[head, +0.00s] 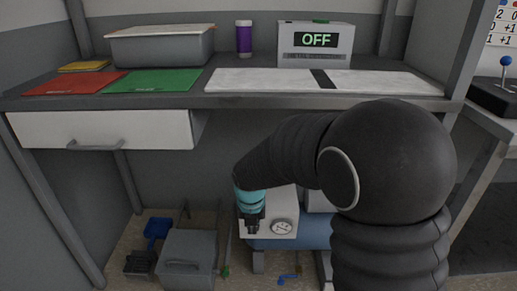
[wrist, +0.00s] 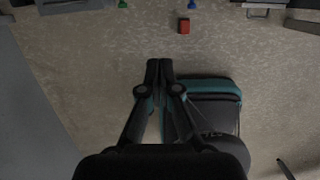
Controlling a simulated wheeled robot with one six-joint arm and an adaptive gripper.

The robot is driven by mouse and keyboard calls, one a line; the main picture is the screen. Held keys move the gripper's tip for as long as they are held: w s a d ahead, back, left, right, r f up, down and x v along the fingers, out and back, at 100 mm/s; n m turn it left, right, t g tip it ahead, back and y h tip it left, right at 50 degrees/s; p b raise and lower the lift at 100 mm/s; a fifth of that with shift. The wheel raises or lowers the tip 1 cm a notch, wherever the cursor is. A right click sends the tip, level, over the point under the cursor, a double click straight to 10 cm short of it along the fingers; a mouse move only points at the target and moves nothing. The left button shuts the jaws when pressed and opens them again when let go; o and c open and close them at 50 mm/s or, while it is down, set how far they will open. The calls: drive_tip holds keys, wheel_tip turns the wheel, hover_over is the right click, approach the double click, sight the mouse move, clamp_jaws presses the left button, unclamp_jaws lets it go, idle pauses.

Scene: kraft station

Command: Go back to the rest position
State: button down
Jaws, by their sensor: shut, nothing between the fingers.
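My gripper (head: 252,222) hangs below the level of the workbench top in the head view, in front of a white box with a round dial (head: 282,227). In the wrist view my gripper (wrist: 159,66) points out over the floor, its two fingertips together and nothing between them. My dark arm bends down to it from the right in the head view and hides part of the space under the bench. A small red block (wrist: 184,25) lies on the floor ahead of the fingertips, apart from them.
The workbench (head: 230,100) holds a red mat (head: 75,84), a green mat (head: 152,81), a grey bin (head: 160,48), a purple bottle (head: 244,39) and a box reading OFF (head: 316,56). A white drawer (head: 105,129) stands partly open. A grey container (head: 187,262) is on the floor.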

drive_tip(key=s+d+r+m+t, duration=0.1)
drive_tip(key=s+d+r+m, duration=0.7)
drive_tip(key=m, duration=1)
drive_tip(key=s+d+r+m+t, duration=0.2)
drive_tip(key=s+d+r+m, duration=0.6)
drive_tip(key=m, duration=1)
drive_tip(key=s+d, duration=0.3)
drive_tip(key=s, duration=0.3)
drive_tip(key=shift+r+t, duration=0.3)
drive_tip(key=shift+r, duration=0.1)
drive_tip(key=shift+s, duration=0.1)
